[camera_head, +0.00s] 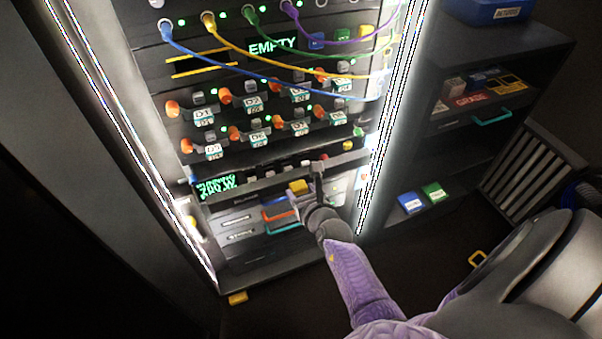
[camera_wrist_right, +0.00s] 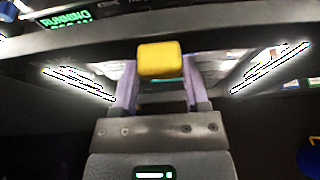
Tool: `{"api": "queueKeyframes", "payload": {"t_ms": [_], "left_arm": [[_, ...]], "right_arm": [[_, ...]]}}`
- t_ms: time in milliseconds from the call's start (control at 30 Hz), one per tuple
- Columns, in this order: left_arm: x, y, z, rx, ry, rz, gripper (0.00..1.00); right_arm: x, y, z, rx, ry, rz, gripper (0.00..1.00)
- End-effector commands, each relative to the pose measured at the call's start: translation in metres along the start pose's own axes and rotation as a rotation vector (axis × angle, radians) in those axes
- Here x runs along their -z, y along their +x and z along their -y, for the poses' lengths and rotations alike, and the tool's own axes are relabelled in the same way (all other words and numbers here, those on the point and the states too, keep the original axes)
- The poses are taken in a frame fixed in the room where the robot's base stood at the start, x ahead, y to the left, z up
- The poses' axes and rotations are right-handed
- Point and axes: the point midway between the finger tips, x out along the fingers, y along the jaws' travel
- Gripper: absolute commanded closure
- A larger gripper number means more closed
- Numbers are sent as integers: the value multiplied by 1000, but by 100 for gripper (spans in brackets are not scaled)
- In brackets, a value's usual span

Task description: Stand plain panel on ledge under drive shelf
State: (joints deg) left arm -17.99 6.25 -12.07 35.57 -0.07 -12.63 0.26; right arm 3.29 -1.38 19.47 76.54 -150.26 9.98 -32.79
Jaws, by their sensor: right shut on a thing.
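The plain panel (camera_head: 245,193) is a long dark bar across the lower rack, with a yellow grip (camera_head: 298,187) near its middle. It shows in the wrist view as a dark band (camera_wrist_right: 100,34) behind the yellow grip (camera_wrist_right: 160,60). My right gripper (camera_head: 309,194) is shut on the yellow grip, its fingers on either side. The drive shelf (camera_head: 262,142), with orange-handled labelled drives, is above the panel. The ledge under it cannot be clearly made out, and I cannot tell whether the panel touches it. My left gripper is not in view.
Blue, yellow, green and purple cables hang across the rack top. Lit posts (camera_head: 392,110) edge the rack. A side shelf (camera_head: 455,140) holds boxes; a slatted crate (camera_head: 530,175) stands right.

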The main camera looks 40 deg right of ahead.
Motion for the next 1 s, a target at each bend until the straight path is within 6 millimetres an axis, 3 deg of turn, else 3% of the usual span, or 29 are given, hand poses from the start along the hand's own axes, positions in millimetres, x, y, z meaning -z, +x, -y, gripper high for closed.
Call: {"api": "queueKeyframes", "payload": {"t_ms": [500,1000], "left_arm": [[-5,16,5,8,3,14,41],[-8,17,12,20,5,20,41]], "right_arm": [[-19,48,0,0,-1,2,100],[-23,53,0,-1,-1,1,100]]}}
